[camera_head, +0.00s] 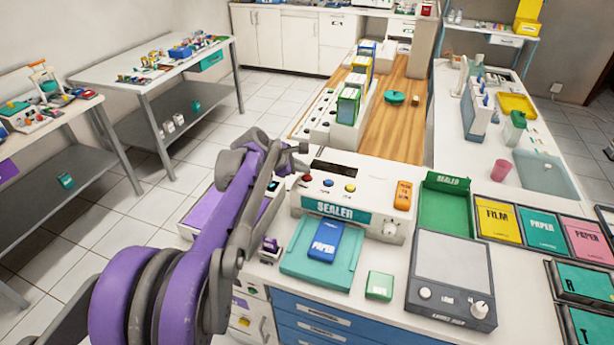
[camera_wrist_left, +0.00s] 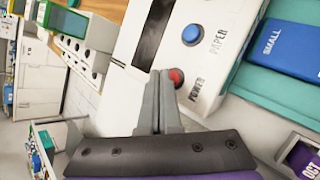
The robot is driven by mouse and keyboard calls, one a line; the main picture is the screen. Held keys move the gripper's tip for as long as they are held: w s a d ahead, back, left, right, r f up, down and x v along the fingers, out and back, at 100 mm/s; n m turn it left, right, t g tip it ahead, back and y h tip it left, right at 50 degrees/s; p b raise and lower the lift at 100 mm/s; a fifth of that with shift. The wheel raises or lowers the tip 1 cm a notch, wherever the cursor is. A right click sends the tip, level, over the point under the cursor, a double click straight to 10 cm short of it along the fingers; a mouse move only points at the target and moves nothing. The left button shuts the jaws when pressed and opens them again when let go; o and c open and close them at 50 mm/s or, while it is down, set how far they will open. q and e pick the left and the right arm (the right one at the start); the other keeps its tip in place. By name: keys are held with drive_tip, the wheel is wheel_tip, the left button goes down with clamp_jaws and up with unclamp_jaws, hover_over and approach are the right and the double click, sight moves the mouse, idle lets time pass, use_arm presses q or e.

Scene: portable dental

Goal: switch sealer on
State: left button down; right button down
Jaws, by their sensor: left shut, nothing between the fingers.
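The white sealer (camera_head: 375,228) with its teal "SEALER" label stands on the counter in the head view. Its top has a red, a blue and a yellow button. The red button (camera_head: 306,179) also shows in the wrist view (camera_wrist_left: 177,77), beside the word "POWER". The blue button (camera_wrist_left: 192,35) is beside the word "PAPER". My left gripper (camera_wrist_left: 163,76) is shut and empty, with its fingertips right beside the red button. I cannot tell whether they touch it. In the head view my purple left arm reaches to the sealer's left side. My right gripper is not in view.
A green box (camera_head: 380,285), a grey scale-like device (camera_head: 452,262) and a green bin (camera_head: 445,205) stand to the right. Shelving with boxes is behind.

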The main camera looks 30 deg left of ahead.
sight(304, 180)
use_arm(q)
drive_tip(key=shift+f, duration=0.15)
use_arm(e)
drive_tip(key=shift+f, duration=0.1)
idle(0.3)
use_arm(q)
drive_tip(key=shift+f+b, duration=0.3)
drive_tip(key=shift+f, duration=0.05)
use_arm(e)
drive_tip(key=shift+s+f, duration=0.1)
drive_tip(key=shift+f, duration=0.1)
use_arm(q)
drive_tip(key=shift+r+p, duration=0.35)
drive_tip(key=shift+r, duration=0.15)
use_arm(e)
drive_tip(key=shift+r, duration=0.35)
